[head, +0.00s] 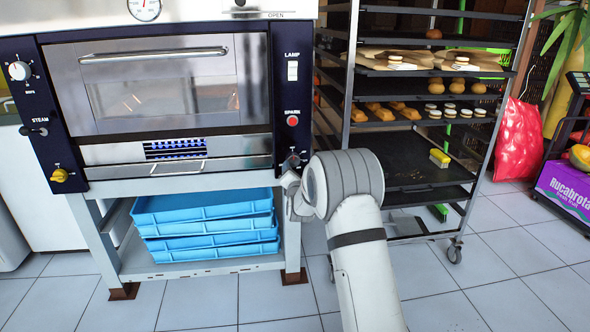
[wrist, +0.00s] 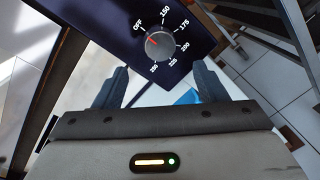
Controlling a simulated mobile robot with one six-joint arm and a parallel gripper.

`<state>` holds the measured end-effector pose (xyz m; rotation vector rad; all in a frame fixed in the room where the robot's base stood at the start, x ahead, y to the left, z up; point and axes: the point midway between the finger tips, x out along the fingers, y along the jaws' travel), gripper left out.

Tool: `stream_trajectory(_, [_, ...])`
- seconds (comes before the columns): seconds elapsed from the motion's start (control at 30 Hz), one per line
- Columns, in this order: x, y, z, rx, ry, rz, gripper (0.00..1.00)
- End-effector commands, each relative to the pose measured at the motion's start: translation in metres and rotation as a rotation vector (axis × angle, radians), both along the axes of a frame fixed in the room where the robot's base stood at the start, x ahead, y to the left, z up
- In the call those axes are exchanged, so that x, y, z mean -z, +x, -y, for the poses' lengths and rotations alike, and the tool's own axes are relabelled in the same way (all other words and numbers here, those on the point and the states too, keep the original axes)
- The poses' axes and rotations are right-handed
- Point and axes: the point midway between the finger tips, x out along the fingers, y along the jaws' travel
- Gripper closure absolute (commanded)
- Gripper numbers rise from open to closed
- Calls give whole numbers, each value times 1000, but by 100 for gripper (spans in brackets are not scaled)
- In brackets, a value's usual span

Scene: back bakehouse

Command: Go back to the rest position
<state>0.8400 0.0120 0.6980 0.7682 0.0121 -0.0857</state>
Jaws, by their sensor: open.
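My gripper (wrist: 160,70) is open, its two dark fingers apart with nothing held between them in the wrist view. Just beyond the fingertips is the oven's round grey temperature knob (wrist: 159,46), on a dark panel marked from OFF to 250. Its red mark points toward OFF. I cannot tell whether a finger touches the knob. In the head view my arm reaches up from the bottom, and its wrist end is beside the oven's lower right corner. The fingers are mostly hidden there by the wrist.
The steel oven (head: 160,90) has its door shut. Blue trays (head: 205,215) are stacked beneath it. A dark rack (head: 420,100) of breads and pastries stands close to my arm's right. A purple box (head: 575,190) is at far right. Tiled floor is clear at lower right.

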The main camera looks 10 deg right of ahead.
Motion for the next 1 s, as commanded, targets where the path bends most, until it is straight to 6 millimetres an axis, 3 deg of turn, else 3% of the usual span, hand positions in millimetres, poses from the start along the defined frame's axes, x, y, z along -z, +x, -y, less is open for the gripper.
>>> stream_trajectory(0.37, [-2, -3, 0, 0, 5, -2, 35])
stream_trajectory(0.47, [-20, -9, 0, -3, 59, -23, 35])
stream_trajectory(0.57, [-57, -26, -1, -4, 197, -86, 35])
stream_trajectory(0.77, [-143, -96, -3, 72, 634, -295, 35])
stream_trajectory(1.0, [-224, -214, -2, 337, 1142, -529, 35])
